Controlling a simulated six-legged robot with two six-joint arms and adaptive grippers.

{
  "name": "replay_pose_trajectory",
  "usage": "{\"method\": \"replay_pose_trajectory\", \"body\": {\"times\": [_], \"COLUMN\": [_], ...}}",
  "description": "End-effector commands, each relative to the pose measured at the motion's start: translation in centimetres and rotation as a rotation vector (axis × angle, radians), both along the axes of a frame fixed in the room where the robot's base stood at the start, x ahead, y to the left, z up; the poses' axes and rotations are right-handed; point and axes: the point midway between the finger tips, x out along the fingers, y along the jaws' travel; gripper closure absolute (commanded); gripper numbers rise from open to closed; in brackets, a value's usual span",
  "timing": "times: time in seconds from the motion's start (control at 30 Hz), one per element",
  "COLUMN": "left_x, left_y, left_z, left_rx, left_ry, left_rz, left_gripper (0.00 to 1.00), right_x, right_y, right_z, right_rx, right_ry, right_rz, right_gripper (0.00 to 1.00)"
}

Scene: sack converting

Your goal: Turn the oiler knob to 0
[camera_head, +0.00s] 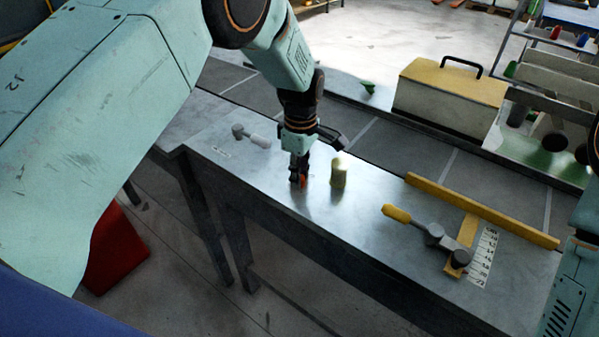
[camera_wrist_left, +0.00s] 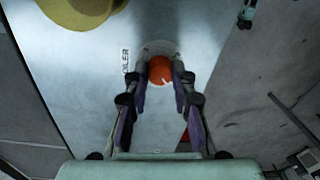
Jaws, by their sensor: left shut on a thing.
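The oiler knob is a small orange round knob (camera_head: 303,181) on the grey metal bench top. In the left wrist view the knob (camera_wrist_left: 159,68) has a white mark near its lower right edge and sits on a pale round plate. The word OILER (camera_wrist_left: 126,61) is printed beside it; I cannot make out scale numbers. My left gripper (camera_head: 299,176) points down at the knob. In the wrist view the two fingertips of this gripper (camera_wrist_left: 160,75) are closed on the knob's two sides. My right gripper is out of view.
A yellow-green cylinder (camera_head: 338,172) stands just right of the knob. A yellow-handled lever (camera_head: 397,213) and a printed scale (camera_head: 484,256) are farther right. A grey handle (camera_head: 251,136) lies to the left. A yellow-lidded box (camera_head: 447,98) stands behind the bench.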

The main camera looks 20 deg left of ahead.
Motion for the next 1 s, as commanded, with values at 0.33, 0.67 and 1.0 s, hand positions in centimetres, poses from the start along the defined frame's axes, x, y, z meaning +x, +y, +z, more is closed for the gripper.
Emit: {"method": "replay_pose_trajectory", "body": {"times": [0.33,0.67,1.0], "left_x": [0.25,0.24,0.08], "left_y": [0.01,0.00,0.01], "left_z": [0.26,0.24,0.08], "left_rx": [0.000,-0.001,0.000], "left_ry": [-0.007,-0.007,-0.002], "left_rz": [0.025,0.024,0.023], "left_gripper": [1.00,0.65,0.52], "right_x": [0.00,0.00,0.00], "right_y": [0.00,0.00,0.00], "right_z": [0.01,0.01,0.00], "right_rx": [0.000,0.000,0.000], "right_ry": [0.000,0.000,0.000], "right_rz": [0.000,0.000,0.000], "right_gripper": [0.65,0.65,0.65]}}
